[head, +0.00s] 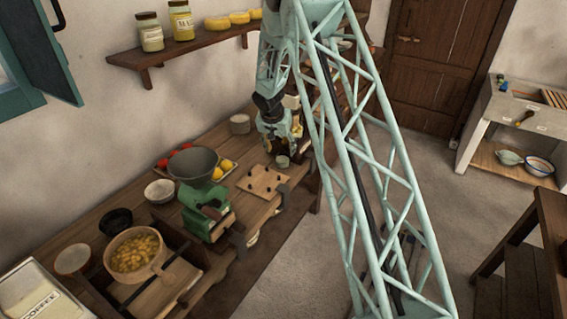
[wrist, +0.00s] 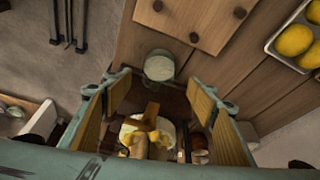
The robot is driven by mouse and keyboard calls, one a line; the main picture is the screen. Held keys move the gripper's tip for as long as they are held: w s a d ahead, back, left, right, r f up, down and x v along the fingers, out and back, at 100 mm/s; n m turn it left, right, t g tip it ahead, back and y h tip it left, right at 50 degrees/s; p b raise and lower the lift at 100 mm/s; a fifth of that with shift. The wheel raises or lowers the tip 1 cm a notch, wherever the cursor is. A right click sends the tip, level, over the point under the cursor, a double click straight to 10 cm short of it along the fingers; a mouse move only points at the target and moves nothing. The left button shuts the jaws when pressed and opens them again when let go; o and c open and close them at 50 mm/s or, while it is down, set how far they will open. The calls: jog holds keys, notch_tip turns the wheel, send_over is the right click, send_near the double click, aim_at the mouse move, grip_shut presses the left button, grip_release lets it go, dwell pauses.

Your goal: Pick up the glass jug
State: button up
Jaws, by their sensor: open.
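I cannot make out a glass jug for certain. A small pale, round-topped vessel (wrist: 160,65) stands near the worktop's edge in the wrist view, just beyond my fingertips. It looks greenish and may be the jug. It also seems to show in the head view as a small cup (head: 283,162) just below my gripper (head: 285,142). In the wrist view my gripper (wrist: 159,90) is open, its two yellow-padded fingers apart and not touching the vessel. Between the fingers, farther down, a white dish (wrist: 168,126) with yellow and brown pieces shows, partly hidden.
A pegged wooden board (head: 262,182) lies beside the vessel. A tray of yellow fruit (wrist: 295,38) is near it. My lattice arm hides part of the worktop.

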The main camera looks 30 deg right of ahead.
aim_at(282, 154)
jog(key=shift+f, duration=0.1)
dwell(0.3)
jog(key=shift+x, duration=2.55)
jog(key=shift+s, duration=0.15)
jog(key=shift+c, duration=0.3)
jog(key=c, duration=1)
jog(key=shift+r, duration=1.85)
jog(key=shift+s+d+b, duration=0.95)
jog(key=shift+s+b, duration=0.15)
jog(key=shift+s, duration=1.75)
jog(key=shift+s+d+b, duration=0.95)
jog(key=shift+s+b, duration=0.15)
jog(key=shift+s, duration=1.7)
jog(key=shift+s+d+b, duration=0.95)
jog(key=shift+s+b, duration=0.15)
jog(key=shift+s, duration=1.75)
